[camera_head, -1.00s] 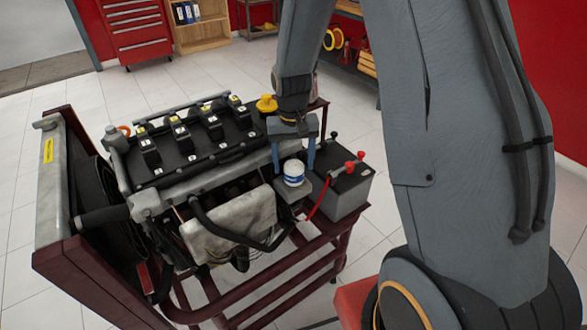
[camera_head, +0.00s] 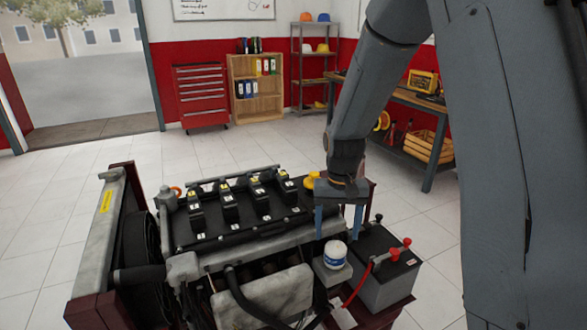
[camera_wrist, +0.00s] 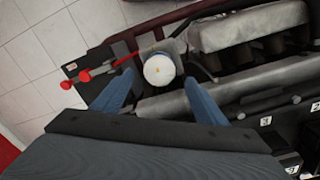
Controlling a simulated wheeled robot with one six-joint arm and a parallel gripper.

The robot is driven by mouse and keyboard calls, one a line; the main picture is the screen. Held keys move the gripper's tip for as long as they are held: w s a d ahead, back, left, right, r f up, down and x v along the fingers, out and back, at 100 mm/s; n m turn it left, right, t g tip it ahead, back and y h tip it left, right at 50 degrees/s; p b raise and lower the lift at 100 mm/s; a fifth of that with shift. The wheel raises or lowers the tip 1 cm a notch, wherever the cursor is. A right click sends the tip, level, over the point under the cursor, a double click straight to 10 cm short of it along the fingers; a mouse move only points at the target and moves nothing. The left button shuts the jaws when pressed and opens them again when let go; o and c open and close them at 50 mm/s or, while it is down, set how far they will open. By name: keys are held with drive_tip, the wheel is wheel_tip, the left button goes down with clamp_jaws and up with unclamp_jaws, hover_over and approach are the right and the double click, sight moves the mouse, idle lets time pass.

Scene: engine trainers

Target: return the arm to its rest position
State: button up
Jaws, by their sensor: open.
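My gripper (camera_head: 338,222) is open, its two blue fingers pointing down above the engine trainer's right side. In the wrist view, the fingers of my gripper (camera_wrist: 160,100) stand apart with nothing between the tips. A white and blue oil filter (camera_head: 335,254) stands upright on a small grey ledge (camera_head: 332,275), below and apart from the fingers. Its round white top also shows in the wrist view (camera_wrist: 159,70), just beyond the fingertips. My arm reaches down from the upper right of the head view.
The engine (camera_head: 240,215) sits on a dark red stand. A grey battery (camera_head: 385,270) with red and black terminals is right of the filter. A yellow cap (camera_head: 311,180) is behind the gripper. A workbench (camera_head: 400,100), shelves and a red tool cabinet (camera_head: 201,98) stand behind. White floor between is clear.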

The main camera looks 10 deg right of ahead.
drive_tip(key=s+r+n, duration=0.1)
drive_tip(key=s+r, duration=0.1)
drive_tip(key=s, duration=0.6)
drive_tip(key=s+r+n+t, duration=0.1)
drive_tip(key=s+r, duration=0.1)
drive_tip(key=s, duration=0.7)
drive_tip(key=shift+s+d+r, duration=0.15)
drive_tip(key=shift+s+r, duration=0.05)
drive_tip(key=shift+r, duration=0.15)
